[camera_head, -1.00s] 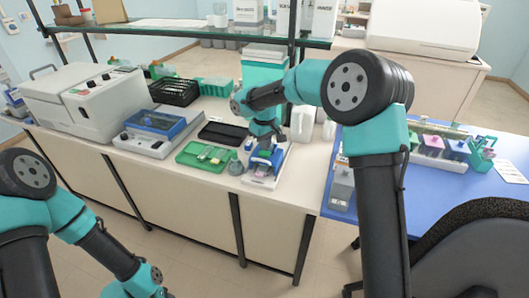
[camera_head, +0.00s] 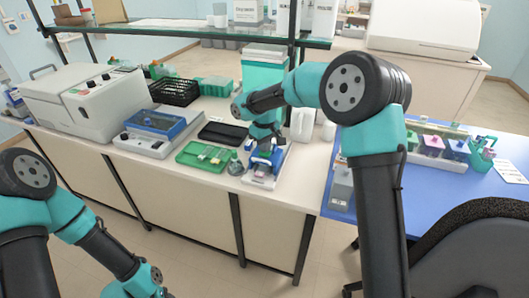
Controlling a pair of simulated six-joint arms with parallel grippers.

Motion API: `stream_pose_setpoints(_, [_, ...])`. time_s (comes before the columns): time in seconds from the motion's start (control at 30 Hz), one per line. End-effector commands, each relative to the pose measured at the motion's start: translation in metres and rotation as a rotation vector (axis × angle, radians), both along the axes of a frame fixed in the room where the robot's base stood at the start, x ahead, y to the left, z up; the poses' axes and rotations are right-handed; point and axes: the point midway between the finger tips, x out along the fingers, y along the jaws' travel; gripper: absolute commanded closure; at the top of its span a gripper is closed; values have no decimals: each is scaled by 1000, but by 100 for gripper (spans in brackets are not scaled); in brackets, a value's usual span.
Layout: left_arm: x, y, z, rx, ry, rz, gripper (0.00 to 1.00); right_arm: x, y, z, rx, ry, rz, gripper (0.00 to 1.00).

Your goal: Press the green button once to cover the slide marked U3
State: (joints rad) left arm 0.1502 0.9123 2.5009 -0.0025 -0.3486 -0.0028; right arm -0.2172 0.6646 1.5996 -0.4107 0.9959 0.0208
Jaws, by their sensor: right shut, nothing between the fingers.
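A small white and blue device (camera_head: 261,181) stands near the front edge of the bench. My right gripper (camera_head: 263,157) is shut and empty, pointing down over the back of this device. My arm and gripper cover part of the device, and I cannot make out a green button. A pinkish patch shows on the device in front of the fingers. A green tray (camera_head: 187,157) with several slides lies just left of the device. The slide marks, including U3, are too small to read. My left arm hangs low at the bottom left, and its fingers are out of the picture.
A small grey item (camera_head: 235,168) stands between tray and device. A black tray (camera_head: 222,133), a blue-lidded instrument (camera_head: 155,130) and a black basket (camera_head: 174,91) lie further left. White bottles (camera_head: 302,124) stand behind right.

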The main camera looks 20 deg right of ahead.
Motion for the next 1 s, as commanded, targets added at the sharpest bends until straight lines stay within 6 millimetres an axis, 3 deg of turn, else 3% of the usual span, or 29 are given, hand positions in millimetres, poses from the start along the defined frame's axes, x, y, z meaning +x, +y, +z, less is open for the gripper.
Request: stream_pose_setpoints(1.0, [0, 0, 0, 0, 0, 0, 53, 0, 0, -12, 1, 0, 0, 100])
